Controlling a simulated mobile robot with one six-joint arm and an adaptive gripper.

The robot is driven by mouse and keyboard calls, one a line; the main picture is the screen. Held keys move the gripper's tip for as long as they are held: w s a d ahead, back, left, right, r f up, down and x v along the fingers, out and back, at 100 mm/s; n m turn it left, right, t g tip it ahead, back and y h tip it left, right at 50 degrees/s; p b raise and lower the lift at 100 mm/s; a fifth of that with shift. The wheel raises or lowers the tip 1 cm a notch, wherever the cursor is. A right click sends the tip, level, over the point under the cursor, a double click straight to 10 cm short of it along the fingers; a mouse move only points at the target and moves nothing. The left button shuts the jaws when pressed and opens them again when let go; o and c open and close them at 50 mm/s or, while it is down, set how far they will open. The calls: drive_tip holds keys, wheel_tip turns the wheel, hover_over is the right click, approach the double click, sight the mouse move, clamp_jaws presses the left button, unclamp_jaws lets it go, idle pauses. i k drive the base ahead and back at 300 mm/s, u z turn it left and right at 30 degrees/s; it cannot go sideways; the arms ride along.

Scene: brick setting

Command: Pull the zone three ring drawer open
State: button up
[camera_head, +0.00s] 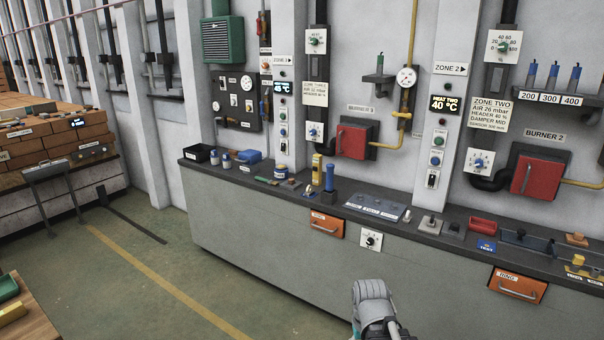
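Two orange drawers are set in the front of the long grey counter. One drawer (326,223) is near the middle, below the sign that appears to read zone three (316,93). It has a pale handle and a small label too small to read. The other drawer (518,285) is at the lower right, below the zone two sign, with a label that seems to begin with "RING". Both look shut. A grey rounded part of my arm shows at the bottom edge, in front of the counter and apart from both drawers. My gripper's fingers do not show.
A white dial plate (370,240) sits on the counter front between the drawers. The dark countertop (335,199) carries trays, blocks and a blue-handled tool. Stacked bricks (55,137) stand at the left. The green floor (130,240) left of the counter is mostly clear.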

sight(334, 225)
drive_tip(key=i, duration=1.2)
drive_tip(key=u, duration=0.05)
